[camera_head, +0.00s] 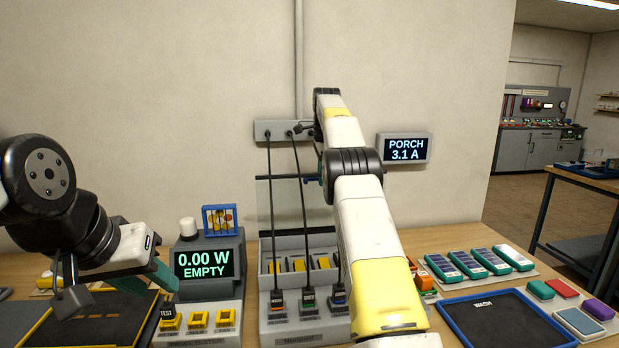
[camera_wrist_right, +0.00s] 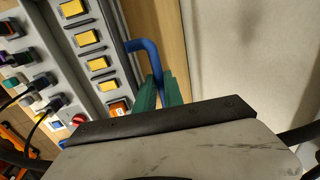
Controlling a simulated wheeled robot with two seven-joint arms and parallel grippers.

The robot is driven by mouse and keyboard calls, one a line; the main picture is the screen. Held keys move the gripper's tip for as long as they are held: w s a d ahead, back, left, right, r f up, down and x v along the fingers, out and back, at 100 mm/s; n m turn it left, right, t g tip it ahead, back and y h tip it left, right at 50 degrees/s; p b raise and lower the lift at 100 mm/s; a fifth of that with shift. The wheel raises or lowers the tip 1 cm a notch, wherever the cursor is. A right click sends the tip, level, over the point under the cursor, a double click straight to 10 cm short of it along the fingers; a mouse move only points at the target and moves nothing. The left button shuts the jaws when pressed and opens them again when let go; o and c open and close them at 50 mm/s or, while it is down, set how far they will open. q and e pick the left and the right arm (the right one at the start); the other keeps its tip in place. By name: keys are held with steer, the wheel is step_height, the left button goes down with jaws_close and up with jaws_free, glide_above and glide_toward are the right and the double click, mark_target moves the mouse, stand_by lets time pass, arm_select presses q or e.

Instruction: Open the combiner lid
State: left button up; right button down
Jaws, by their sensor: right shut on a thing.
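The combiner (camera_head: 272,250) is a grey box with yellow blocks in slots and several plugged cables at its front. Its clear lid (camera_head: 264,212) stands raised, roughly upright behind the slots, with a dark bar along its top. In the right wrist view, my right gripper (camera_wrist_right: 160,92) has its green fingers shut on a bent blue handle (camera_wrist_right: 142,46), beside the combiner's slots (camera_wrist_right: 97,64). In the head view my right arm hides this grip and part of the lid. My left gripper (camera_head: 155,276), with green fingers, hangs left of the combiner, apart from it; its opening is unclear.
A meter (camera_head: 204,264) reading 0.00 W EMPTY stands left of the combiner. A wall display (camera_head: 405,149) reads PORCH 3.1 A. A blue-edged dark tray (camera_head: 490,322) and several coloured packs (camera_head: 478,262) lie at right. Cables (camera_head: 270,215) hang from a wall strip in front of the lid.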

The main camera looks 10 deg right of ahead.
steer(key=shift+r, duration=0.1)
steer(key=c, duration=1.5)
jaws_free()
steer(key=shift+o, duration=0.2)
steer(key=shift+s, duration=0.1)
